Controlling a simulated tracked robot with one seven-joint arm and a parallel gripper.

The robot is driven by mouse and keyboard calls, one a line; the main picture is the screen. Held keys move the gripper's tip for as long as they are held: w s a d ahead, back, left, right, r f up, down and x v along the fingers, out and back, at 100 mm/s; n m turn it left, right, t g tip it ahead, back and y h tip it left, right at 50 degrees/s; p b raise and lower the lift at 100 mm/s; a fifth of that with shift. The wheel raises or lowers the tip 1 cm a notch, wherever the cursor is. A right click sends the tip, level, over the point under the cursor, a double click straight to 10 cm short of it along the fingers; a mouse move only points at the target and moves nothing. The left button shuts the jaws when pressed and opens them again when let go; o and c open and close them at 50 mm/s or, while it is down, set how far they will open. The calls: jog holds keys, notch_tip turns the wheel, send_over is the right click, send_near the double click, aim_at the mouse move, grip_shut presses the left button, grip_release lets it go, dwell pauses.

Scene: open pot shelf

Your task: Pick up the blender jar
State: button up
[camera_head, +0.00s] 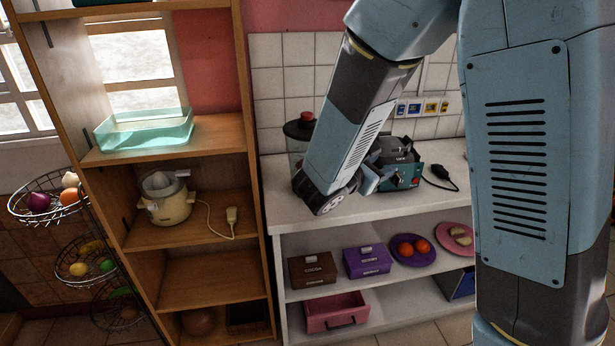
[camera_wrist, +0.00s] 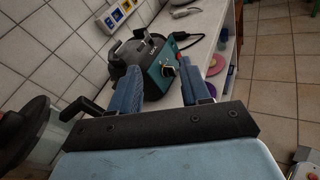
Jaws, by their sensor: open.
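The blender jar (camera_head: 296,145) stands on the white counter at the back, a clear body with a dark lid and a red knob. My forearm hides its right part in the head view. It also shows, cut off, at the left edge of the wrist view (camera_wrist: 28,128), to the left of my gripper and outside the fingers. My gripper (camera_head: 376,178) is over the counter, in front of a teal and black appliance (camera_head: 402,165). In the wrist view my gripper (camera_wrist: 160,84) has its two blue fingers spread apart, with nothing held between them.
The appliance (camera_wrist: 160,68) shows ahead between the fingers in the wrist view. A wall socket strip (camera_head: 422,107) is behind it. The wooden shelf (camera_head: 205,234) at left holds a cream juicer (camera_head: 168,203) and a glass dish (camera_head: 145,132). Boxes and plates sit under the counter (camera_head: 350,215).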

jog(key=w+a+f+n+t+y, duration=0.1)
jog(key=a+f+n+t+y, duration=0.1)
jog(key=a+n+t+y, duration=0.3)
jog(key=a+f+n, duration=0.2)
jog(key=a, duration=0.5)
jog(key=x, duration=1.4)
jog(key=shift+r+n, duration=0.3)
jog(key=shift+a, duration=0.15)
jog(key=shift+c, duration=0.2)
grip_shut()
